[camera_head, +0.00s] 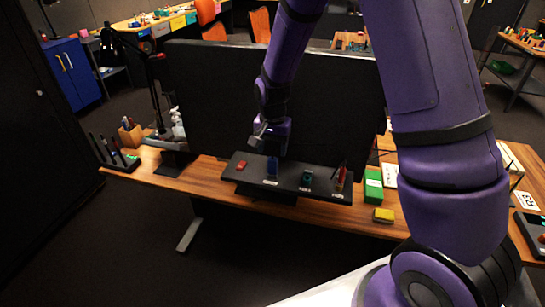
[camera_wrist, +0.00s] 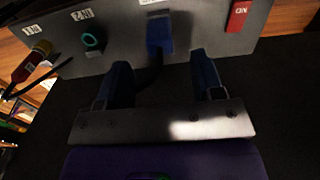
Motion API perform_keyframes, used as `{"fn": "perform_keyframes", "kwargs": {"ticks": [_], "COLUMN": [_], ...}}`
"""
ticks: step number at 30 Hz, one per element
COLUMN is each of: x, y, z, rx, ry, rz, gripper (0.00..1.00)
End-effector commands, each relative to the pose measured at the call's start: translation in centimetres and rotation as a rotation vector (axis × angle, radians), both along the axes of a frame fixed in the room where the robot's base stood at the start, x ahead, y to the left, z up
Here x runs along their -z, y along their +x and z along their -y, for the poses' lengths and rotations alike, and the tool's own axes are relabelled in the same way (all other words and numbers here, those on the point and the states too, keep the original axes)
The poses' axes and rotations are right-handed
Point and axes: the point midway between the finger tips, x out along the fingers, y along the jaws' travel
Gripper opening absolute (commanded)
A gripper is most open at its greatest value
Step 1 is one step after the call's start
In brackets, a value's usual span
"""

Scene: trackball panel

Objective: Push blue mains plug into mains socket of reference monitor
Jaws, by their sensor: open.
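The blue mains plug (camera_wrist: 159,36) is at the panel's upper edge in the wrist view, with a dark cable trailing from it. In the head view the blue plug (camera_head: 272,166) shows at the panel, just below my gripper (camera_head: 270,138). In the wrist view my gripper (camera_wrist: 163,78) is open; its two dark blue fingers are apart, with the plug beyond the gap and not clasped. The large black monitor (camera_head: 215,90) stands behind the panel. I cannot tell which opening is its mains socket or whether the plug is seated.
The dark panel (camera_head: 232,174) also carries a red block (camera_head: 242,164), a teal ring socket (camera_head: 307,177) and a red connector (camera_head: 341,178). A green box (camera_head: 373,186) and a yellow block (camera_head: 384,215) lie to the right on the wooden desk (camera_head: 170,182).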

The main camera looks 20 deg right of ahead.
Motion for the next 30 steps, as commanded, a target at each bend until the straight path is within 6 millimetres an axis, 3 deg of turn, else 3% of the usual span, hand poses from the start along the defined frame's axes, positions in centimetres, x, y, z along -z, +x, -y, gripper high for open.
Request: {"fn": "perform_keyframes", "kwargs": {"ticks": [3, 10, 30], "x": [-2.4, -5.2, -6.1], "y": [0.0, 0.0, -0.1], "z": [0.0, 0.0, 0.1], "rx": [0.000, -0.001, -0.002], "ry": [0.000, 0.000, 0.000], "rz": [0.003, 0.001, 0.003], "gripper": [0.61, 0.61, 0.61]}}
